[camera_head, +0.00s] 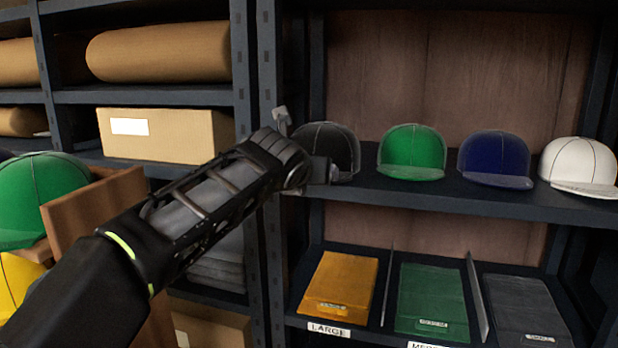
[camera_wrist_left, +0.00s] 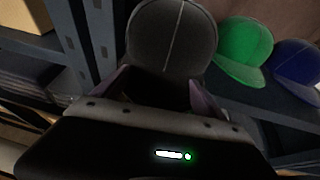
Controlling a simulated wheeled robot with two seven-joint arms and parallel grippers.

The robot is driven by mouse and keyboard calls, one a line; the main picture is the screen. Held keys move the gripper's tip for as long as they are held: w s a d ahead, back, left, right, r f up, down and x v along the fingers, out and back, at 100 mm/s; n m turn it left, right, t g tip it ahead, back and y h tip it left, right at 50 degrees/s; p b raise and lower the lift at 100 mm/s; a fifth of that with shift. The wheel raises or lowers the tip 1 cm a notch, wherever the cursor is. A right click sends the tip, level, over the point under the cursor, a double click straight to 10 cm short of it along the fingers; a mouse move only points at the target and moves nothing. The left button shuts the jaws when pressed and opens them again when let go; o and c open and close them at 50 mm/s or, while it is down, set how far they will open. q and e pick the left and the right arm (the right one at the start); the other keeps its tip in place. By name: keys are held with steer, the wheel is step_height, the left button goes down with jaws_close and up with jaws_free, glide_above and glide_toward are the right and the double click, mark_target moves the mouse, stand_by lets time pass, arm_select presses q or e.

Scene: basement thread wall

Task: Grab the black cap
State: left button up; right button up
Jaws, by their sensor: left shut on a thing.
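The black cap (camera_head: 334,143) sits at the left end of the upper shelf in the head view, partly hidden behind my left gripper (camera_head: 308,175). In the left wrist view the cap (camera_wrist_left: 172,38) fills the top middle, with its crown and a light seam line showing. My left gripper (camera_wrist_left: 160,92) is at the cap's front lower edge, with a finger on each side, and is shut on it. The cap's brim is mostly hidden in the dark between the fingers. The cap looks upright and at shelf height; I cannot tell whether it touches the shelf. My right gripper is not in view.
A green cap (camera_head: 411,150), a blue cap (camera_head: 495,158) and a white cap (camera_head: 580,166) stand to the right on the same shelf (camera_head: 450,193). A dark shelf post (camera_head: 270,230) is close on the left. Folded shirts (camera_head: 341,284) lie below.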

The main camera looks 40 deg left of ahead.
arm_select(q)
steer(key=shift+r, duration=0.7)
steer(key=shift+s+d+r, duration=0.15)
steer(key=shift+r, duration=0.1)
steer(key=s+d+b, duration=0.4)
steer(key=s+d, duration=0.8)
steer(key=shift+s+d, duration=0.2)
steer(key=shift+s, duration=0.05)
